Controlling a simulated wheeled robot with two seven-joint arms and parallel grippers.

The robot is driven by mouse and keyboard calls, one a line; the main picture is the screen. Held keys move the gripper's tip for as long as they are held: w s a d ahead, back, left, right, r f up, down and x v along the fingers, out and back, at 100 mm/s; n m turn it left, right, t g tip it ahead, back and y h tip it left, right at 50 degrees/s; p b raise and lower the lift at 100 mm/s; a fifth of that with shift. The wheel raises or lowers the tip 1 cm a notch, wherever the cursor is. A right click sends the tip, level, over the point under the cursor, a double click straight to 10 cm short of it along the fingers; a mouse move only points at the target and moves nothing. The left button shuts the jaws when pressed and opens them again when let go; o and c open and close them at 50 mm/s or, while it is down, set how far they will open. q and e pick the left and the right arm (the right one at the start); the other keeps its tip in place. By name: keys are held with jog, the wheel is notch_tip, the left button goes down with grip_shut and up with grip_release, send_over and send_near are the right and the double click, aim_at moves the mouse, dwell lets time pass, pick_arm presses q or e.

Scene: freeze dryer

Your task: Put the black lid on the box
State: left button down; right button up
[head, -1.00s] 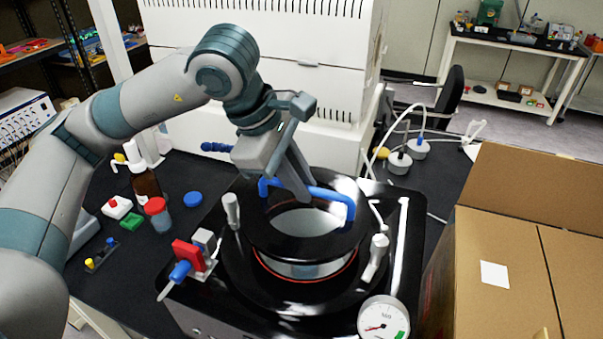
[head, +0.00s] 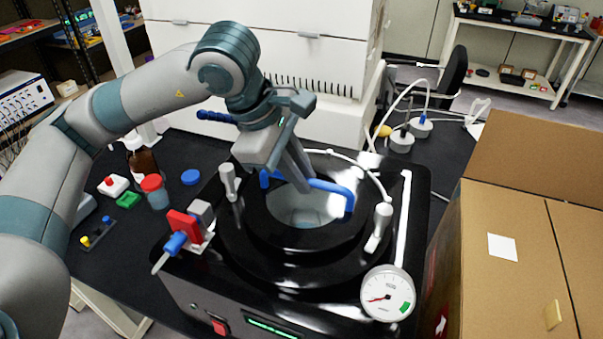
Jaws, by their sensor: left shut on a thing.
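The black lid (head: 262,226) is a dark ring with a clear round middle and a blue bar handle (head: 332,187) across its top. My left gripper (head: 302,187) is shut on the blue handle. The lid lies level over the round opening of the black box (head: 237,282), roughly centred on it. Whether its rim touches the box all round I cannot tell; no gap shows at the front. The opening is hidden under the lid. White clamp knobs stand at the left (head: 229,182) and right (head: 379,228) of the lid. My right gripper is not in view.
A red and blue valve (head: 184,229) juts from the box's left side, and a dial gauge (head: 388,293) sits at its front right. A brown bottle (head: 143,165) and small caps stand on the left. A large cardboard carton (head: 490,290) closes off the right.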

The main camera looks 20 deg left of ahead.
pick_arm(q)
jog(key=shift+b, duration=0.55)
dwell(0.9)
jog(key=shift+f+b, duration=0.65)
jog(key=shift+b, duration=0.45)
dwell(1.6)
jog(key=c, duration=1.7)
grip_release()
jog(key=shift+s, duration=0.1)
jog(key=shift+f, duration=0.1)
